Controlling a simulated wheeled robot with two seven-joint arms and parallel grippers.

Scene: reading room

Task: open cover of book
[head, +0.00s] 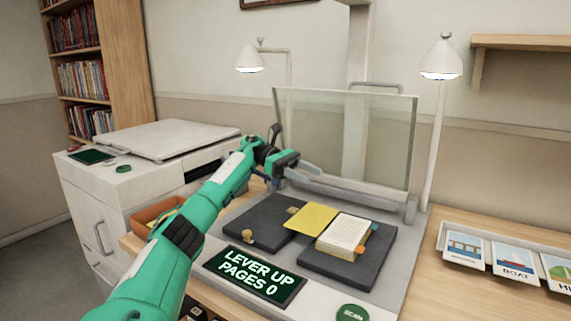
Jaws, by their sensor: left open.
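The book lies on the dark cradle of the scanning stand. Its yellow cover (309,217) is spread out to the left, and its white printed page block (344,232) lies face up on the right. My left gripper (293,162) is open and empty. It is above and behind the book, near the lower left corner of the glass plate, apart from the cover. Whether it touches the stand's frame I cannot tell. My right gripper is not in view.
The glass plate (345,135) stands raised behind the book. A sign (255,275) reads "LEVER UP PAGES 0", with a green scan button (352,313) beside it. Two lamps flank the stand. A printer (120,190) is at left, picture cards (513,258) at right.

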